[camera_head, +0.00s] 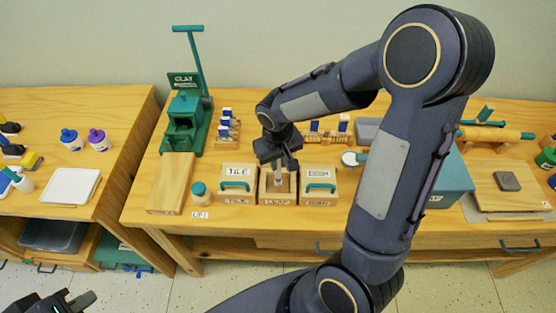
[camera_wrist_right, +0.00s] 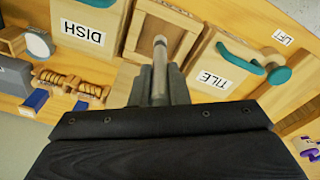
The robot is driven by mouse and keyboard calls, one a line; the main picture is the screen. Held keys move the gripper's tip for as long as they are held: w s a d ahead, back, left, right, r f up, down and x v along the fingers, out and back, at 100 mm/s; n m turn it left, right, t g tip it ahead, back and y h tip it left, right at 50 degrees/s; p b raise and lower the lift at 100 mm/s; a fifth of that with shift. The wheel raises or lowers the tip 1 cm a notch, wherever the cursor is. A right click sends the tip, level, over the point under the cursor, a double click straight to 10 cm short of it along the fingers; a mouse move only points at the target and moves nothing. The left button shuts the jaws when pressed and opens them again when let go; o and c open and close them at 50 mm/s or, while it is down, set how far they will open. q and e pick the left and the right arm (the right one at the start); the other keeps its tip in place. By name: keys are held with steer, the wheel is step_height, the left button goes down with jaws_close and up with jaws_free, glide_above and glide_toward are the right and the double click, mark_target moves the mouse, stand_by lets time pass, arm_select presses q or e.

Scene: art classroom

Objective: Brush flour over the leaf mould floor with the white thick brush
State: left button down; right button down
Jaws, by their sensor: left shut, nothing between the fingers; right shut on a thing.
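The leaf mould (camera_head: 265,197) is an open wooden box in the middle of a row, between the mould marked TILE (camera_head: 238,180) and a similar one on its right. In the right wrist view the leaf mould (camera_wrist_right: 137,33) shows its wooden walls and recess. My right gripper (camera_head: 281,165) is above it, shut on an upright pale brush (camera_head: 279,184). In the wrist view the brush (camera_wrist_right: 159,65) points into the recess; whether its tip touches the floor cannot be told. No flour can be made out. My left gripper (camera_head: 82,299) is shut and empty at the lower left.
The right-hand mould is marked DISH (camera_wrist_right: 83,33). A teal box (camera_head: 452,185) stands to the right. My right arm hides part of the table.

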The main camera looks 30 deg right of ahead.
steer(key=shift+f+b, duration=0.55)
steer(key=shift+b, duration=0.1)
stand_by(0.7)
steer(key=shift+w+a+b, duration=0.35)
steer(key=shift+a+b, duration=0.1)
steer(key=shift+a, duration=0.25)
steer(key=shift+s+d, duration=0.1)
steer(key=shift+d, duration=0.1)
stand_by(0.4)
steer(key=shift+s+d, duration=0.15)
steer(key=shift+d, duration=0.15)
steer(key=shift+s+d, duration=0.1)
steer(key=shift+d, duration=0.05)
steer(key=shift+s+d, duration=0.15)
steer(key=shift+d, duration=0.1)
steer(key=shift+s+d, duration=0.25)
steer(key=shift+d, duration=0.15)
steer(key=shift+w+a, duration=0.1)
steer(key=shift+a, duration=0.05)
